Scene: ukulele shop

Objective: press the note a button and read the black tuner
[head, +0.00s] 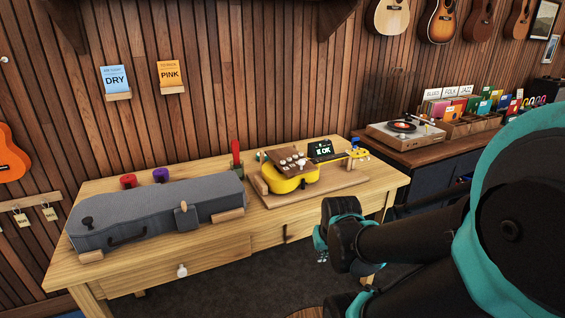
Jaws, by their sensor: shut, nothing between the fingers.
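The black tuner (323,150) stands on the workbench at the head of a yellow ukulele (295,180). Its lit screen seems to read "E OK", in small letters. A brown button box (288,160) with several pale round buttons sits over the ukulele's body, left of the tuner. The button labels are too small to read, so I cannot tell which one is note A. My gripper (321,246) is low in front of the bench's right part, apart from the box and tuner. It is shut and empty, and partly hidden by my arm.
A grey instrument case (155,212) fills the bench's left half. A record player (404,130) is on the right cabinet. Bare wood lies before the ukulele's board.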

